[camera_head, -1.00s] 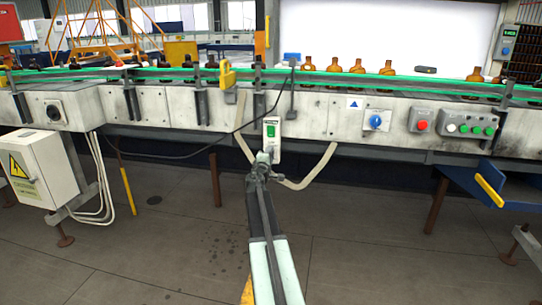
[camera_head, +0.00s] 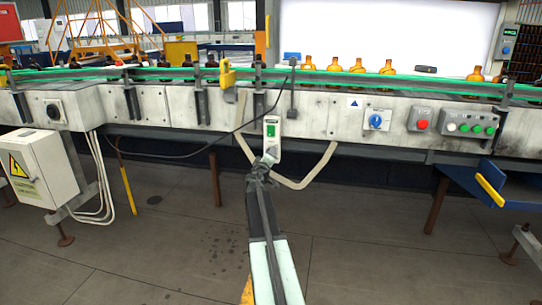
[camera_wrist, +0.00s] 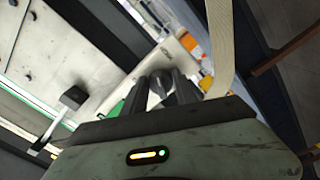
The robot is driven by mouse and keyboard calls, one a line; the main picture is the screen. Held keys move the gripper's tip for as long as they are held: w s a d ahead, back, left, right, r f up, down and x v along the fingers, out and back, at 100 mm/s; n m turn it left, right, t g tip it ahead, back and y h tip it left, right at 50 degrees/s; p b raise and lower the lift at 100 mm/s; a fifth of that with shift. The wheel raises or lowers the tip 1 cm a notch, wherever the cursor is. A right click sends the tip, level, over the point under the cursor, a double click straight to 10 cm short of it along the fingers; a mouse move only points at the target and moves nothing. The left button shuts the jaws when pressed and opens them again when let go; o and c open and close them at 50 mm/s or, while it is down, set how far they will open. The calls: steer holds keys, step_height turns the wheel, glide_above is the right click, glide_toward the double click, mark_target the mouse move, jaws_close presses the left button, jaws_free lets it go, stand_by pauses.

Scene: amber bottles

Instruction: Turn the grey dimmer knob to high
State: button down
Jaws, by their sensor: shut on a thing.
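A small white dimmer box (camera_head: 271,130) with a green window hangs on the front of the conveyor, at the middle of the head view. In the wrist view the dark fingers of my gripper (camera_wrist: 162,92) are closed around a grey knob (camera_wrist: 155,84), on the pale box face (camera_wrist: 173,60). Part of the green window (camera_wrist: 138,97) shows left of the fingers. The knob's pointer and setting cannot be made out.
A pale hose (camera_head: 318,168) loops below the box, and it passes close right of the fingers in the wrist view (camera_wrist: 221,45). A black cable (camera_head: 215,140) runs to the left. A blue knob (camera_head: 375,121) and red button (camera_head: 422,124) sit farther right. Amber bottles (camera_head: 356,66) stand on the conveyor.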

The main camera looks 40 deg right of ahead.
steer(key=shift+w+a, duration=0.15)
steer(key=shift+a, duration=0.05)
steer(key=c, duration=1)
jaws_free()
steer(key=shift+d, duration=0.1)
steer(key=v, duration=0.8)
